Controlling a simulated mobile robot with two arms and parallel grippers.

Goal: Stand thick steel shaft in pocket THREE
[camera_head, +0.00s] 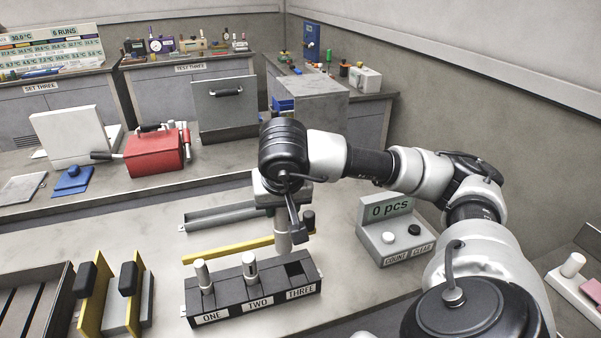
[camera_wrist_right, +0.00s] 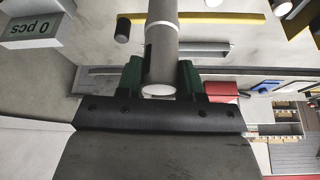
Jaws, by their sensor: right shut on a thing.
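A dark fixture block (camera_head: 235,304) stands on the bench with pockets labelled ONE, TWO and THREE. Pockets ONE and TWO each hold an upright shaft, one in ONE (camera_head: 203,276) and one in TWO (camera_head: 250,270). Pocket THREE (camera_head: 297,270) looks dark and empty. My right gripper (camera_head: 283,213) is shut on a thick steel shaft (camera_head: 284,238), which hangs upright with its lower end near the back of pocket THREE. The wrist view shows the shaft (camera_wrist_right: 162,50) between the green fingers of the right gripper (camera_wrist_right: 161,76). My left gripper is out of view.
A yellow strip (camera_head: 225,250) and a grey channel (camera_head: 225,217) lie behind the block. A counter box (camera_head: 395,235) reading 0 pcs stands to the right. Yellow-edged holders with black grips (camera_head: 128,290) stand at left. A red box (camera_head: 155,152) sits further back.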

